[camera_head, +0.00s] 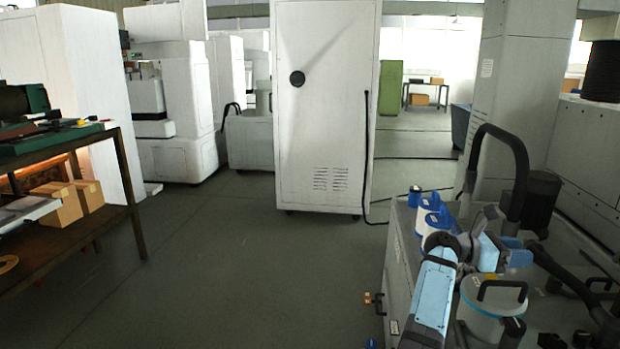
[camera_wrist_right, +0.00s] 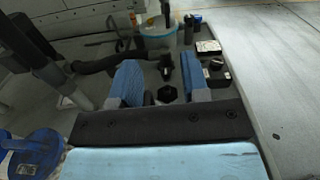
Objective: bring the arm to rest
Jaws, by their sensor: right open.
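My right arm reaches in from the bottom right of the head view, with light-blue covers. My right gripper (camera_head: 517,252) is over the grey machine top, pointing right. In the right wrist view its two blue-padded fingers (camera_wrist_right: 160,85) stand apart with nothing held between them. Dark knobs and fittings show beyond the gap, below the fingers. My left gripper is not in view.
White containers with blue tops (camera_head: 432,214) stand close to the right arm. A clear bucket (camera_head: 484,312) with a black handle sits nearby. A thick black hose (camera_head: 518,165) arches behind the gripper. A tall white cabinet (camera_head: 325,120) stands ahead; open floor (camera_head: 240,270) lies left.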

